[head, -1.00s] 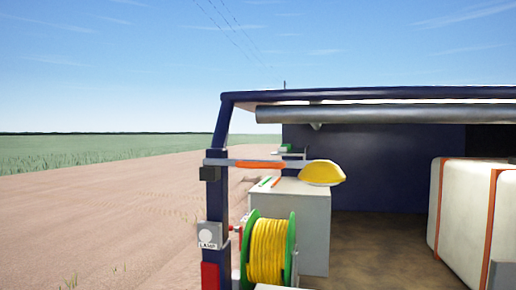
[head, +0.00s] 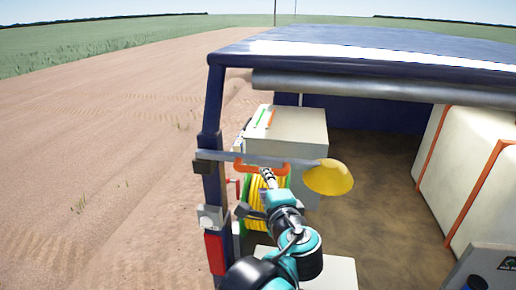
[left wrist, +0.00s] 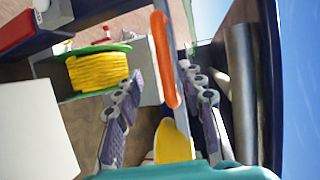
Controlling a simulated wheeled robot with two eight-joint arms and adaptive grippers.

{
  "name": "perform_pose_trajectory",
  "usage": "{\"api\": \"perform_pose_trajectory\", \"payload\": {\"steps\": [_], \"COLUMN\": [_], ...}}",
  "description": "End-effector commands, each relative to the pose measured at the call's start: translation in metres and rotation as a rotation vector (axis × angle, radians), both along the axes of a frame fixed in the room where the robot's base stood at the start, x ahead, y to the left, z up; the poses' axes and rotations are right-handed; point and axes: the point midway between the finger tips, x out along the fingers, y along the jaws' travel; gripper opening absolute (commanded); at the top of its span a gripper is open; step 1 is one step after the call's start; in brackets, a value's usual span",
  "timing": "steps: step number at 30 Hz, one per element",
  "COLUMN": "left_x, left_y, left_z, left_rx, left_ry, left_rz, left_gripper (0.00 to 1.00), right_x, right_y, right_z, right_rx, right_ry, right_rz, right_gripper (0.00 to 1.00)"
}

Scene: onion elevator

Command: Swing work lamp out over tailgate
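The work lamp has a yellow shade (head: 329,178), a grey bar (head: 290,162) and an orange handle (head: 240,168). The bar runs right from the dark blue corner post (head: 212,110), with the shade inside the vehicle's rear opening. My left gripper (head: 267,180) is just below the handle in the head view. In the left wrist view, its two fingers are spread apart, with the orange handle (left wrist: 166,60) and yellow shade (left wrist: 172,142) showing in the gap between them. I see no finger closed on the handle. My right gripper is not in view.
A yellow hose reel with green rims (left wrist: 98,70) stands below the lamp, partly behind my left arm. A pale box (head: 300,135) is behind it. A large white tank with orange straps (head: 460,155) fills the right. Open dirt ground (head: 110,150) lies left of the post.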

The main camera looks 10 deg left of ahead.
Motion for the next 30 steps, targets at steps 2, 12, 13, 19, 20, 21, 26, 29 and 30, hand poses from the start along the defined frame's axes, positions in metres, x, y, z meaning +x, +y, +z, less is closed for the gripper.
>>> {"api": "perform_pose_trajectory", "payload": {"steps": [2,12,13,19,20,21,26,29,30], "left_x": [0.005,0.051,0.055,0.070,0.071,0.071,0.071,0.071,0.071], "left_y": [-0.001,0.020,0.022,0.027,0.028,0.028,0.028,0.028,0.028], "left_z": [0.005,-0.005,-0.006,-0.010,-0.010,-0.010,-0.010,-0.010,-0.010], "left_rx": [0.012,0.011,0.011,0.012,0.012,0.012,0.012,0.011,0.011], "left_ry": [-0.006,-0.006,-0.006,-0.006,-0.006,-0.006,-0.006,-0.005,-0.005], "left_rz": [-0.003,-0.001,-0.001,-0.003,-0.004,-0.004,-0.004,-0.004,-0.004], "left_gripper": [0.39,0.39,0.39,0.39,0.39,0.39,0.39,0.23,0.13], "right_x": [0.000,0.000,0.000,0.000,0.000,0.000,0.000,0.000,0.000], "right_y": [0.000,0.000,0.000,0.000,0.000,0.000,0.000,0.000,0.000], "right_z": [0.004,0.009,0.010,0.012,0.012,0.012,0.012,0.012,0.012], "right_rx": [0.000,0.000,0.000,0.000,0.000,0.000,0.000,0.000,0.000], "right_ry": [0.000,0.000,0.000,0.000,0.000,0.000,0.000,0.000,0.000], "right_rz": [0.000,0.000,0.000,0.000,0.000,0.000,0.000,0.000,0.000], "right_gripper": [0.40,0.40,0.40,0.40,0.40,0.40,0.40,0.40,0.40]}}
